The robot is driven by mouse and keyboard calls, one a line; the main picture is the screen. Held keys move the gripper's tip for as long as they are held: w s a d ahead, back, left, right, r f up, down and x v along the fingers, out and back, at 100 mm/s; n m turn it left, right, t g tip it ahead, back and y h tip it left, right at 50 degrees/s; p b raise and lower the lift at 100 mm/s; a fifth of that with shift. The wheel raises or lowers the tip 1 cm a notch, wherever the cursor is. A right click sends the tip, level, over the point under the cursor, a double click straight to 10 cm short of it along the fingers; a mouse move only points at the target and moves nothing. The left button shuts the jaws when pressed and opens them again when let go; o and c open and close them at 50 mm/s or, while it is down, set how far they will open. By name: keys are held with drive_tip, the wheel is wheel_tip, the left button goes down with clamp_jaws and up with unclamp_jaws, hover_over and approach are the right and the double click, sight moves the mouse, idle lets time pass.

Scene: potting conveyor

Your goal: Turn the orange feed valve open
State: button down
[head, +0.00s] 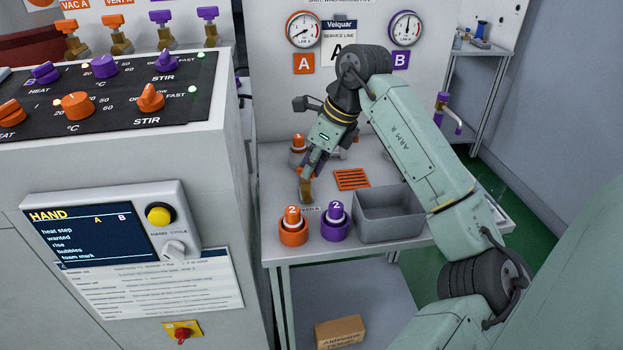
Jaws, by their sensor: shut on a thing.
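The orange feed valve stands on the grey bench, left of the grey bin; its brass body (306,191) shows just below my fingers, with a small label partly readable as "FEED A" in front of it. My gripper (306,178) reaches down from the upper right and is shut on the top of the valve. The fingers cover the orange handle, so its angle cannot be read.
Orange bottle (293,228) and purple bottle (335,222), both marked 2, stand close in front of the valve. A grey bin (390,228) and orange grate (352,180) are to the right. Another orange-capped item (298,144) stands behind. A control cabinet (130,130) fills the left.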

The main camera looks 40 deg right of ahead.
drive_tip(key=m+b, duration=0.2)
drive_tip(key=m+h+b, duration=0.1)
drive_tip(key=m+b, duration=0.1)
drive_tip(key=m+h+b, duration=0.1)
drive_tip(key=m+b, duration=0.1)
drive_tip(key=shift+s+a+f, duration=0.1)
drive_tip(key=shift+a+f, duration=0.2)
drive_tip(key=shift+a, duration=0.05)
drive_tip(key=m+b, duration=0.1)
drive_tip(key=m+h+b, duration=0.1)
drive_tip(key=m, duration=0.1)
drive_tip(key=m+h+b, duration=0.1)
drive_tip(key=m+b, duration=0.1)
drive_tip(key=shift+a+r, duration=0.2)
drive_tip(key=shift+a, duration=0.05)
drive_tip(key=shift+m, duration=0.4)
drive_tip(key=c, duration=1.7)
unclamp_jaws()
drive_tip(key=shift+r, duration=0.1)
drive_tip(key=v, duration=0.7)
drive_tip(key=shift+a+r, duration=0.15)
drive_tip(key=shift+r, duration=0.05)
